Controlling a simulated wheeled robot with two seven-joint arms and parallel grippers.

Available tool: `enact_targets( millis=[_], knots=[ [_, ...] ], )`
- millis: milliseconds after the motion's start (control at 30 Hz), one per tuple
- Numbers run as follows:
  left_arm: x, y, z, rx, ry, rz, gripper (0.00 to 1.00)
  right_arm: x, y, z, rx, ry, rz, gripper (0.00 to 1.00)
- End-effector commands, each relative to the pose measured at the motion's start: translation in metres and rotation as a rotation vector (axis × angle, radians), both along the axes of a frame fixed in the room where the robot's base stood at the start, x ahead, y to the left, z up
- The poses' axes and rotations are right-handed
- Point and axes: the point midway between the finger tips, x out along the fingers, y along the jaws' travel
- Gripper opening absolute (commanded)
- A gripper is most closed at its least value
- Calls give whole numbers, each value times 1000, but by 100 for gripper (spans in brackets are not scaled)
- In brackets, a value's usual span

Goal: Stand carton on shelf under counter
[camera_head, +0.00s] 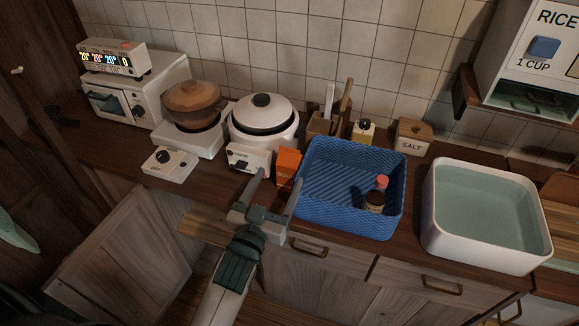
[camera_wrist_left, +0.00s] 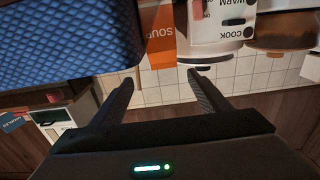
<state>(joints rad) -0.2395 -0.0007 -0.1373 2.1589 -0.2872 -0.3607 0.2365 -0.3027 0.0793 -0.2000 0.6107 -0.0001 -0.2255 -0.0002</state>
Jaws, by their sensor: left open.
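The orange soup carton (camera_head: 288,166) stands upright on the counter between the rice cooker and the blue basket. My left gripper (camera_head: 279,178) is open and empty in front of the carton. Its fingertips (camera_wrist_left: 161,76) are spread to either side of the carton's line, and I see no contact. Under the counter a cabinet stands open, with a pale wooden board, apparently the shelf (camera_head: 205,228), partly hidden by my left arm. My right gripper is not in view.
The blue basket (camera_head: 325,215) holds a dark red-capped bottle (camera_head: 376,193) and sits close right of the carton. The rice cooker (camera_head: 262,125) is close left. The open cabinet door (camera_head: 125,245) juts out at lower left. A water-filled basin (camera_head: 485,255) stands at right.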

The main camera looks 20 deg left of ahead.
Motion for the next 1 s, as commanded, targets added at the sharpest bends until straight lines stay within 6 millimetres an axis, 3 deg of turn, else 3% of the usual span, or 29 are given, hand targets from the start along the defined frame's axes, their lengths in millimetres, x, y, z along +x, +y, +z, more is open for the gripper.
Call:
enact_targets(
  millis=[200, 400, 1000],
  knots=[
    [40, -1, 3, 0, 0, 0, 69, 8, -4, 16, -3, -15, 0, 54],
    [63, -1, 1, 1, 1, 1, 69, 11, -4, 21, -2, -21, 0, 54],
    [77, 1, 4, 1, 0, 0, 69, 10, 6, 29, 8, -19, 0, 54]
  ],
)
